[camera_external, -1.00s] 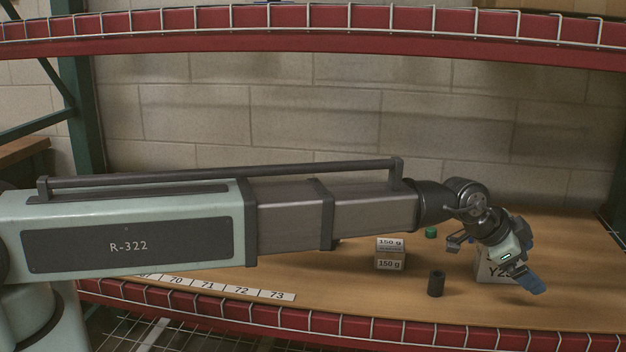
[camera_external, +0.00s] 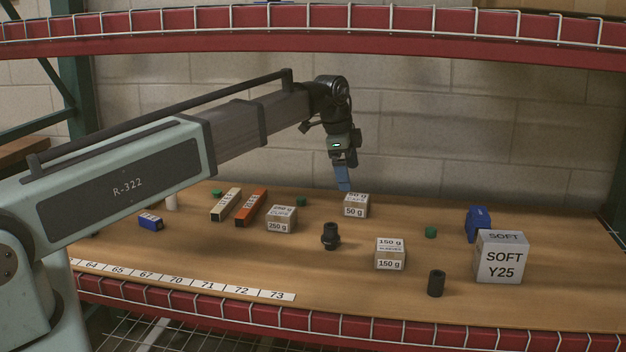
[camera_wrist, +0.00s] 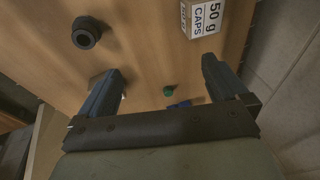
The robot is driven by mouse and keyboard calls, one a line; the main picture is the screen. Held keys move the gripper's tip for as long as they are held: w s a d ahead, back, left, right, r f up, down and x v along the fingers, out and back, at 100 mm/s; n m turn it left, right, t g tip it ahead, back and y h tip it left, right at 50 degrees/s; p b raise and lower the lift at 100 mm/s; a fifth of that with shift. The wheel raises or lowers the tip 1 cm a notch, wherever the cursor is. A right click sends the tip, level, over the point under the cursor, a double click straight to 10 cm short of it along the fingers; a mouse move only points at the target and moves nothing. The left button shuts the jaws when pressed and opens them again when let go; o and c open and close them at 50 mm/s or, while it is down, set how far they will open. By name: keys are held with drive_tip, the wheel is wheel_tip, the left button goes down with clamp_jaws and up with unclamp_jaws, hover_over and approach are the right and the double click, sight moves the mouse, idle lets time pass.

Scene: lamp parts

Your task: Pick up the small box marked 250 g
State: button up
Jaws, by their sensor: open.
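The small box marked 250 g (camera_external: 281,219) is pale with a white label and sits upright on the wooden shelf, left of centre in the external view. My gripper (camera_external: 344,186) is raised above the shelf, up and to the right of that box, close to the box marked 50 g. In the wrist view my gripper (camera_wrist: 160,68) has its two blue fingers wide apart with nothing between them. A pale patch shows beside the left finger there; I cannot tell whether it is the 250 g box.
The 50 g box (camera_external: 355,206) is nearest my fingers. A black fitting (camera_external: 331,236) stands right of the 250 g box; orange (camera_external: 251,207) and cream (camera_external: 226,204) long boxes lie left. A 150 g box (camera_external: 390,254) and large SOFT Y25 box (camera_external: 502,258) are farther right.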

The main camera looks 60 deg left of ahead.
sight(282, 211)
drive_tip(key=s+a+g, duration=0.3)
drive_tip(key=s+a, duration=0.9)
wheel_tip(282, 211, down, 8)
drive_tip(key=shift+w+d+r, duration=0.1)
drive_tip(key=shift+w+d, duration=0.05)
drive_tip(key=shift+s+d+f, duration=0.15)
drive_tip(key=shift+f, duration=1.2)
drive_tip(key=shift+s+d+f, duration=0.1)
drive_tip(key=shift+d+f, duration=0.05)
drive_tip(key=shift+f, duration=1.15)
drive_tip(key=c, duration=1.2)
drive_tip(key=shift+r, duration=0.15)
